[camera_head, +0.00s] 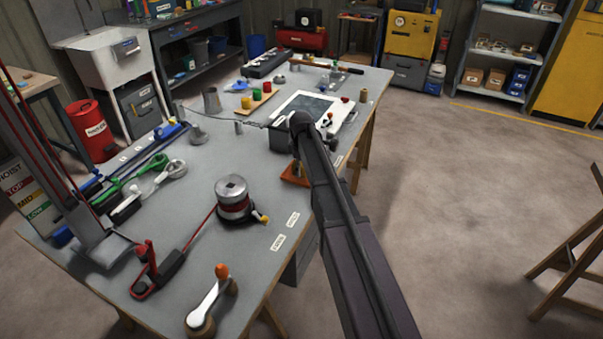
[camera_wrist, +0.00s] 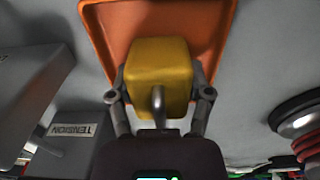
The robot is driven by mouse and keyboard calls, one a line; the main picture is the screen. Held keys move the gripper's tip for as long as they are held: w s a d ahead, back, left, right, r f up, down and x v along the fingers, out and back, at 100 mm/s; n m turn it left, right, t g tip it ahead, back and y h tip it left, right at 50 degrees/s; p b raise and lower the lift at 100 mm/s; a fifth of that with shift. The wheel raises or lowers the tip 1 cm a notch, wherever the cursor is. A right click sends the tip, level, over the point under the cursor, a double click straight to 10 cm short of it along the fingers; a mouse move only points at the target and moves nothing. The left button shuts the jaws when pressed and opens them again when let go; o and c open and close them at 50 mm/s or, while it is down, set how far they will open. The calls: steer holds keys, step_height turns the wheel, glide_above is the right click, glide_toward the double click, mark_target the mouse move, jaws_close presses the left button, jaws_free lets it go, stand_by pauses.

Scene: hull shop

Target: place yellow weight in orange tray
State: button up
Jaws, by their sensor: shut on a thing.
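The yellow weight (camera_wrist: 158,62) is a block with a grey metal loop on its near face. In the wrist view my gripper (camera_wrist: 160,94) is shut on it, with a finger at each side. The orange tray (camera_wrist: 100,22) lies behind the weight, which overlaps the tray's near part in the picture. I cannot tell the gap between weight and tray. In the head view a bit of the orange tray (camera_head: 292,178) shows at the bench's right edge, beside my arm. My arm hides the gripper and weight there.
A round reel (camera_head: 233,198) sits on the bench (camera_head: 190,220). A white-framed panel (camera_head: 309,105) lies beyond my arm. The floor at right is mostly clear.

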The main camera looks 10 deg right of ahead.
steer(key=shift+f, duration=0.25)
steer(key=o, duration=1.3)
steer(key=shift+o, duration=0.2)
steer(key=shift+r, duration=0.15)
step_height(320, 180, up, 12)
steer(key=p, duration=1.2)
steer(key=s+m, duration=1)
steer(key=s, duration=1.9)
steer(key=shift+m, duration=0.4)
